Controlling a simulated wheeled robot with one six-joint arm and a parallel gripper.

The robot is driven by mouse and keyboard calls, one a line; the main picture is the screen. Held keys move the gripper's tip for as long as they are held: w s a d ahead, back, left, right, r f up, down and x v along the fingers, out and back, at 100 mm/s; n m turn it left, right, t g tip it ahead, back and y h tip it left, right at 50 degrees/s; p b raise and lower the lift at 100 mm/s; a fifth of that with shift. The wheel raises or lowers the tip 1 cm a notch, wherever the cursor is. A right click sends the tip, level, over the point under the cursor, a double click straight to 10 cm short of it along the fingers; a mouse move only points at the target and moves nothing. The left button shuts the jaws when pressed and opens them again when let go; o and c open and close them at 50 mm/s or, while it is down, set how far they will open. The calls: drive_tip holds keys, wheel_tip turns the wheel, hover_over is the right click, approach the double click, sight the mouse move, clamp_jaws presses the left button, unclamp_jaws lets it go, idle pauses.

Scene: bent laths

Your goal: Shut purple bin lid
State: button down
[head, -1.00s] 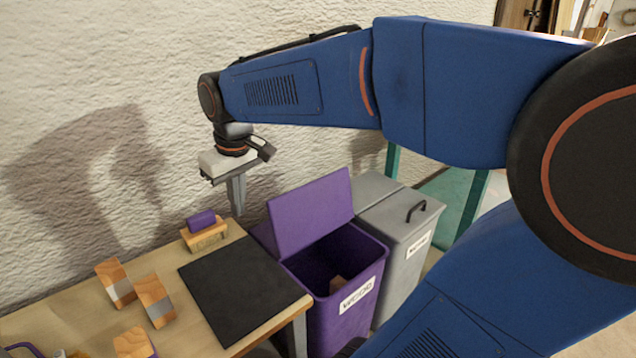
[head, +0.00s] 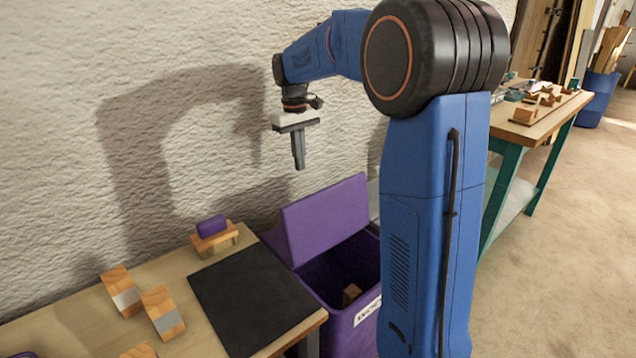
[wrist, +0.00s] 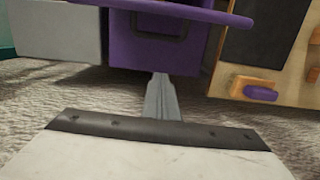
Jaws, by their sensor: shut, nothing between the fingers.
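The purple bin (head: 342,318) stands at the right end of the workbench with its purple lid (head: 325,220) raised, leaning back toward the wall. A wooden piece (head: 351,294) lies inside the bin. My gripper (head: 299,166) is shut and empty, pointing down above the lid's upper edge and apart from it in the head view. In the wrist view my gripper (wrist: 158,80) points toward the purple bin (wrist: 160,42), and the lid (wrist: 185,10) shows edge-on across the top. My arm hides the bin's right side in the head view.
The textured wall (head: 180,110) is close behind.

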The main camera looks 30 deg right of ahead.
wheel_tip(320, 180, down, 10)
drive_tip(key=shift+s+d+r, duration=0.15)
drive_tip(key=shift+s+r, duration=0.15)
drive_tip(key=shift+s, duration=0.45)
drive_tip(key=shift+s+d+r, duration=0.15)
drive_tip(key=shift+s+r, duration=0.15)
drive_tip(key=shift+s, duration=0.4)
drive_tip(key=shift+s+d+r, duration=0.15)
drive_tip(key=shift+s+r, duration=0.15)
drive_tip(key=shift+s, duration=0.45)
